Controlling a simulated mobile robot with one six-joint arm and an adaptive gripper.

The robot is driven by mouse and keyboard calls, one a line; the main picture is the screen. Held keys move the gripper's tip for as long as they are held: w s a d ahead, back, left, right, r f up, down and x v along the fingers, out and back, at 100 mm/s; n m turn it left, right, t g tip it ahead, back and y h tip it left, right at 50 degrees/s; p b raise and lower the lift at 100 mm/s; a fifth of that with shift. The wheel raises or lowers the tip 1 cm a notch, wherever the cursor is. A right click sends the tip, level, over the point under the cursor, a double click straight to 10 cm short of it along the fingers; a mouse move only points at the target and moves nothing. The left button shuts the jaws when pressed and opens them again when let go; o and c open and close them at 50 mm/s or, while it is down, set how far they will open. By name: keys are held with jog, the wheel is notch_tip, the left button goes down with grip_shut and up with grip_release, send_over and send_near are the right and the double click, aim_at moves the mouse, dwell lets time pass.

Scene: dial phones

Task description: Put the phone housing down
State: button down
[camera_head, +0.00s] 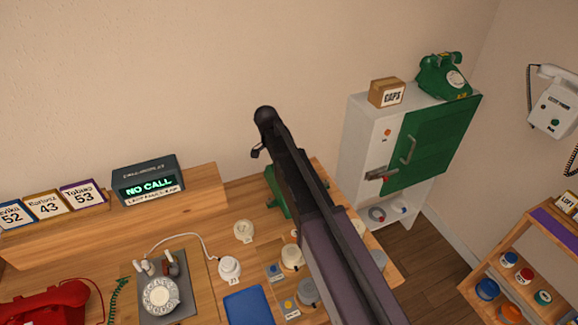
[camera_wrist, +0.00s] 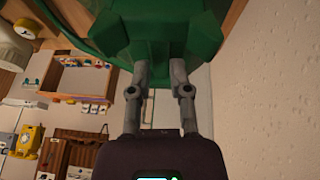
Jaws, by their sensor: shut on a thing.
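A green phone housing (camera_wrist: 160,35) fills the top of the wrist view. My gripper (camera_wrist: 158,75) is shut on it, with one grey finger at each side of its narrow lower part. In the head view a green part, which looks like the same housing (camera_head: 277,192), shows left of my dark arm above the back of the wooden bench (camera_head: 240,192). My arm hides the rest of it and my fingertips. I cannot tell whether the housing touches the bench.
A grey dial phone base (camera_head: 160,298), a red phone (camera_head: 45,305), a blue mat (camera_head: 248,306) and small white parts occupy the bench. The call display (camera_head: 148,182) stands on the back ledge. A cabinet (camera_head: 365,140) with a green phone (camera_head: 443,76) on top stands right.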

jog(key=shift+f+b, duration=1.55)
jog(key=shift+f, duration=0.35)
jog(key=c, duration=0.6)
grip_release()
jog(key=shift+r, duration=0.1)
jog(key=shift+o, duration=0.2)
jog(key=shift+r, duration=0.15)
jog(key=p+v, duration=0.3)
jog(key=shift+r, duration=0.3)
jog(key=p+v, duration=0.8)
jog(key=shift+a+r, duration=0.1)
jog(key=shift+r, duration=0.05)
jog(key=shift+s, duration=0.1)
